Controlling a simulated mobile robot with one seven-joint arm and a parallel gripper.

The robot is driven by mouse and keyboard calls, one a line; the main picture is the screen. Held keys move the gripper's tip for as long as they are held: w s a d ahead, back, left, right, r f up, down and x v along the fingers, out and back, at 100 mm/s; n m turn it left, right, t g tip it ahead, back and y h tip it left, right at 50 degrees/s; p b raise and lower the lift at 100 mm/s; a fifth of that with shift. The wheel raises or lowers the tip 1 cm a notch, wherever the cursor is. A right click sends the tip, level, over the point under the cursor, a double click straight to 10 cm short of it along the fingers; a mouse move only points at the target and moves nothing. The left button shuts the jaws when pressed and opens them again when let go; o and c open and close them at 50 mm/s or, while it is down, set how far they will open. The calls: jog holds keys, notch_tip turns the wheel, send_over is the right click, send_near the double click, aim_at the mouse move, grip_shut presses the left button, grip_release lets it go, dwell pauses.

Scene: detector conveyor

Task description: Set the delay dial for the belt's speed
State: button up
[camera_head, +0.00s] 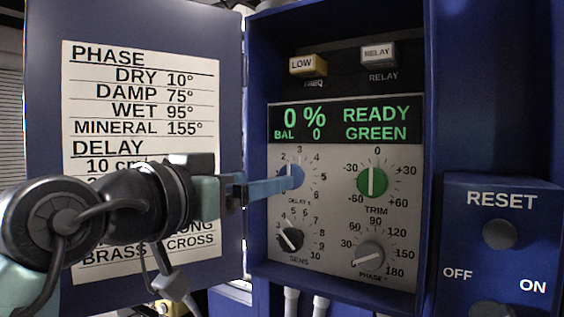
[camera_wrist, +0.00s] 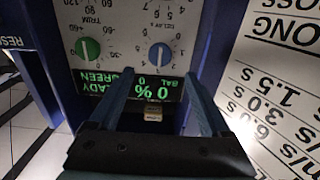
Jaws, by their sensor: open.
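The blue delay dial (camera_head: 297,172) sits at the upper left of the grey control panel, partly covered by my gripper (camera_head: 286,185). In the wrist view, which is upside down, the delay dial (camera_wrist: 160,57) shows whole, its white line about vertical, near 3. My gripper (camera_wrist: 163,77) is open, its fingers apart in front of the panel, with nothing visible between the tips; contact with the dial cannot be told. The settings card (camera_head: 140,130) on the open door has a DELAY list, mostly hidden by my arm. The wrist view shows its 1.5 s, 3.0 s and 6.0 s entries (camera_wrist: 272,97).
The display (camera_head: 345,122) reads 0 %, BAL 0, READY, GREEN. A green trim dial (camera_head: 372,182), black sensitivity knob (camera_head: 290,240) and grey phase dial (camera_head: 370,255) are close by. FREQ (camera_head: 308,66) and RELAY (camera_head: 378,54) switches sit above. A reset box (camera_head: 500,235) stands right.

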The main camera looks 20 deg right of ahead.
aim_at(289, 175)
jog(key=p+x, duration=0.1)
jog(key=x, duration=0.2)
jog(key=p+x, duration=0.1)
jog(key=x, duration=0.2)
jog(key=shift+w+d+r, duration=0.1)
jog(key=shift+r, duration=0.1)
jog(key=shift+w+d+f+p, duration=0.15)
jog(key=shift+w+d+p, duration=0.2)
jog(key=shift+d, duration=0.15)
grip_shut()
